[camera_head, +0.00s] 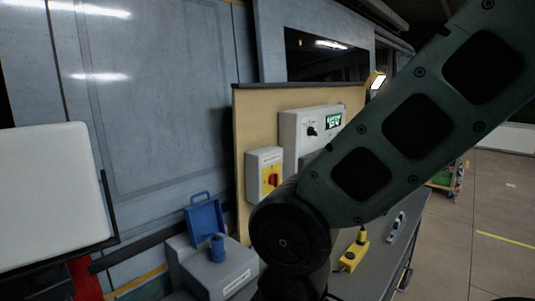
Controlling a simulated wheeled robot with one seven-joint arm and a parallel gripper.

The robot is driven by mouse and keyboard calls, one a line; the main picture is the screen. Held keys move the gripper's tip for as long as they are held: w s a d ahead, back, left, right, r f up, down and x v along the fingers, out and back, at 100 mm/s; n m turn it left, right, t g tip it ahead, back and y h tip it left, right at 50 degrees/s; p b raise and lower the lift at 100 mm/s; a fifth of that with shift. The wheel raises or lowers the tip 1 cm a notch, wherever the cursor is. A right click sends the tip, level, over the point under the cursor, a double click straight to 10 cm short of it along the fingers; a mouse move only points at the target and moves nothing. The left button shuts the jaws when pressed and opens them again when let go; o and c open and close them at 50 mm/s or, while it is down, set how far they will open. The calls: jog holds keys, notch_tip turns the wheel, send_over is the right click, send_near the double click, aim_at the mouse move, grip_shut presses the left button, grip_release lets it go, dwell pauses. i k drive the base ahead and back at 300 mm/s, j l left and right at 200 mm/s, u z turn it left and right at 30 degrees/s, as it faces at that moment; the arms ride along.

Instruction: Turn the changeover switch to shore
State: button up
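A light grey control box (303,126) is mounted on a tan board, with a black rotary knob (311,131) and a small green-lit display (334,121). Below and left of it is a smaller pale box (257,161) with a red handle on a yellow plate (270,179). The labels are too small to read, so I cannot tell which is the changeover switch or how it is set. My dark green arm crosses the right and centre, hiding part of the board and bench. My gripper is not in view.
On the grey bench, a grey box (222,270) has a blue connector and an open blue lid (205,218). A yellow pendant (353,258) and a small grey item (396,228) lie right of my arm. A white panel (55,195) stands left.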

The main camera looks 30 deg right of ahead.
aim_at(311, 130)
jog(key=z, duration=0.8)
